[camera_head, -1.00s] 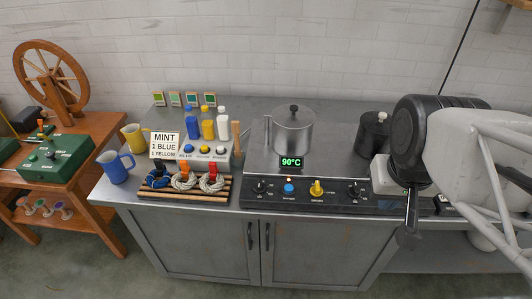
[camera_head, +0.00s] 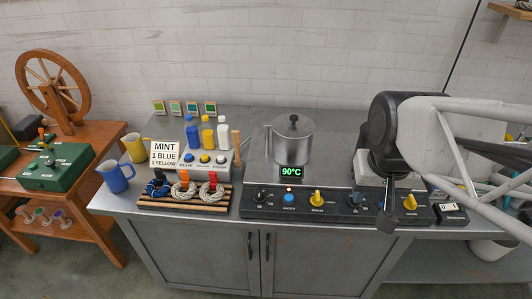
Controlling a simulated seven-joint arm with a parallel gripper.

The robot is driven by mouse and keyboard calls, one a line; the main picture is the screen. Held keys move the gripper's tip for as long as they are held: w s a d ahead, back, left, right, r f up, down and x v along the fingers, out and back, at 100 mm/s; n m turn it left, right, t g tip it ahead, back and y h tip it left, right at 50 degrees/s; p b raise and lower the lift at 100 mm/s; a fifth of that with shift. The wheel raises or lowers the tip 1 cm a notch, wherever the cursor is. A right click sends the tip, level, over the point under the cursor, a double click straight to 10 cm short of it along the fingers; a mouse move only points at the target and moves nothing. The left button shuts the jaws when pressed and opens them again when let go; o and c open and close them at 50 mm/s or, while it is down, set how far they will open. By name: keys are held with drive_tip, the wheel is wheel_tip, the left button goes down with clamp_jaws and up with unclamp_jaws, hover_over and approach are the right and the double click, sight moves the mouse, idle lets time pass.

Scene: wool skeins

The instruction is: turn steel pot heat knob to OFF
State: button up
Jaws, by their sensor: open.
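The steel pot (camera_head: 292,142) with its black-knobbed lid stands on the counter, behind a green display (camera_head: 292,172) reading 90°C. In front of it, the black control panel (camera_head: 335,212) carries a black knob (camera_head: 261,197) at the left, a blue button (camera_head: 289,198) and a yellow knob (camera_head: 317,199). Another black knob (camera_head: 355,198) and a second yellow knob (camera_head: 410,203) are farther right. The labels are too small to read, so I cannot tell the heat knob's setting. My gripper (camera_head: 385,224) is open, over the panel's right part, right of the steel pot's controls.
Left of the pot are a rack of skeins (camera_head: 185,204), bottles (camera_head: 207,135), a MINT sign (camera_head: 164,154) and mugs.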

drive_tip(key=w+a+f+g, duration=0.1)
drive_tip(key=w+a+f, duration=0.5)
drive_tip(key=w+a, duration=0.55)
drive_tip(key=g, duration=0.1)
hover_over(260, 192)
wheel_tip(260, 192, down, 11)
drive_tip(key=shift+f, duration=0.1)
drive_tip(key=shift+f, duration=0.15)
drive_tip(key=shift+f, duration=3.75)
clamp_jaws()
